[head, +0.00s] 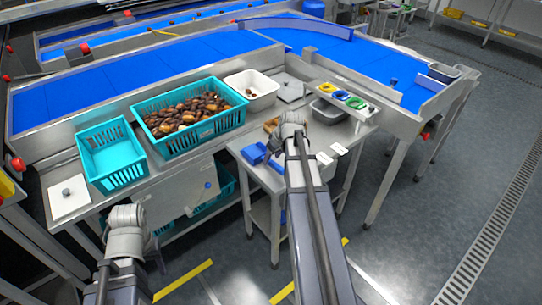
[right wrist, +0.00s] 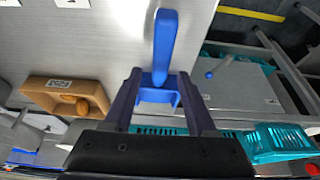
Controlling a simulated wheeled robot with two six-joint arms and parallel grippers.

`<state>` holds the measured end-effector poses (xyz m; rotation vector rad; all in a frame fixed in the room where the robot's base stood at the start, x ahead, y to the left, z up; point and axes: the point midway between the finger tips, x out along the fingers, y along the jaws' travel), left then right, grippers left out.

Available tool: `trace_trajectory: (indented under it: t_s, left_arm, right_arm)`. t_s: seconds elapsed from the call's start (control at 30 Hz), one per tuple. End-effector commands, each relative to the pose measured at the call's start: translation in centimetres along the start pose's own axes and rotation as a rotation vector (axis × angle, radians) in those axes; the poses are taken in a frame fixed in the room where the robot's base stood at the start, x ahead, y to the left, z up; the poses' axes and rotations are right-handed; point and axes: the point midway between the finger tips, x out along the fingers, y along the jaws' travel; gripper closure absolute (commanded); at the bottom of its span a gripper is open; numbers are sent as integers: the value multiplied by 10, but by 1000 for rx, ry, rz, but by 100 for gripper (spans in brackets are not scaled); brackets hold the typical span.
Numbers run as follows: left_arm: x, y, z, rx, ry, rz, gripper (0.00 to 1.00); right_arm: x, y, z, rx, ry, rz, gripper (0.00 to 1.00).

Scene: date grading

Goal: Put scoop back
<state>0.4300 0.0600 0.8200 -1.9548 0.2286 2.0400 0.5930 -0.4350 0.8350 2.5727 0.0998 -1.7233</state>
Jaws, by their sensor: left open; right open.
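A blue scoop (head: 254,153) lies on the small steel side table; its blue handle (right wrist: 166,45) points away from my gripper in the right wrist view. My right gripper (right wrist: 158,80) is open, with one dark finger on each side of the scoop's near end. I cannot tell whether the fingers touch it. In the head view my right arm hides that gripper's fingers. My left gripper (head: 126,236) is at the lower left, away from the scoop, and its fingers are largely hidden by the wrist.
A wooden tray (right wrist: 98,88) with a few dates and a label lies beside the scoop. A teal crate of dates (head: 164,148), an empty teal crate (head: 92,176) and a white bin (head: 264,98) stand behind. Blue conveyors run along the back.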

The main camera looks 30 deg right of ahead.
Motion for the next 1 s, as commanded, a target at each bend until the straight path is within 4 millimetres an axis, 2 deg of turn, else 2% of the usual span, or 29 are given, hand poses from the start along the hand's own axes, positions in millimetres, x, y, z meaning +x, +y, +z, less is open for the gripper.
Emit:
trace_trajectory:
  t_s: [0.03,0.1,0.5,0.67,1.0]
  left_arm:
    - [-14,-1,1,0,0,0,50]
    - [-25,-2,2,0,0,0,50]
    - [-80,-8,5,0,0,0,50]
    - [-87,-8,5,0,0,0,50]
    - [-85,-8,5,0,0,0,50]
  right_arm:
    - [-15,0,-2,1,0,0,43]
    - [-27,-1,-2,1,0,0,43]
    - [-87,0,-1,1,0,0,43]
    - [-94,0,0,0,0,0,43]
    - [-92,-3,0,-3,-2,-2,43]
